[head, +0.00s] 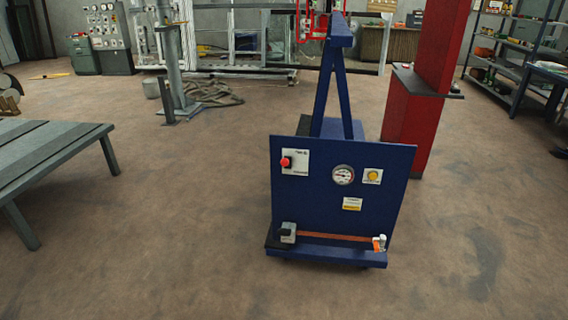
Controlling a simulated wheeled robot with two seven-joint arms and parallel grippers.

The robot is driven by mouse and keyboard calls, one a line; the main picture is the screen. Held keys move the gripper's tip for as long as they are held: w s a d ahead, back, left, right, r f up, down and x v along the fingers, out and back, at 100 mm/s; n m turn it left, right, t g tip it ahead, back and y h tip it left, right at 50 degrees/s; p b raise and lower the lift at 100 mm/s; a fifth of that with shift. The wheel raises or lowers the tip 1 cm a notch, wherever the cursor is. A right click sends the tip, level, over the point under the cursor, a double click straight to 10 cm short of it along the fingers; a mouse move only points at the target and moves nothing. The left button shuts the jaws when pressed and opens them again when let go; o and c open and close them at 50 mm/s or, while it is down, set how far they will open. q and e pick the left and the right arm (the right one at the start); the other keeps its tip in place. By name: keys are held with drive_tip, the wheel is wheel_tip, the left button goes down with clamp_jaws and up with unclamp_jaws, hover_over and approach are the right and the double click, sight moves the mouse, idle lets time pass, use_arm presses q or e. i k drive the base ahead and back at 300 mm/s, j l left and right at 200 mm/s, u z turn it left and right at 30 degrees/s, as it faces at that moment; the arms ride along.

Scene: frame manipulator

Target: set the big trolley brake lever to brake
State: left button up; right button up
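A blue trolley (320,205) stands in the middle of the head view, its upright panel facing me. A white plate (300,161) at the panel's upper left carries a red knob (285,162) at its left edge. Small print shows near the plate's top and bottom, too small to read. I cannot tell for sure whether this knob is the brake lever, or which setting it is at. A round gauge (343,175) and a yellow button (373,175) sit to its right. Neither of my grippers shows.
A grey slatted table (45,150) is at left. The floor in front is clear.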

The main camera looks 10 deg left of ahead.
sight(285, 162)
drive_tip(key=i+j, duration=0.2)
drive_tip(key=i, duration=0.3)
drive_tip(key=i+j, duration=0.2)
drive_tip(key=i, duration=0.3)
drive_tip(key=i+j, duration=0.2)
drive_tip(key=i, duration=0.3)
drive_tip(key=i+j, duration=0.15)
drive_tip(key=i, duration=0.3)
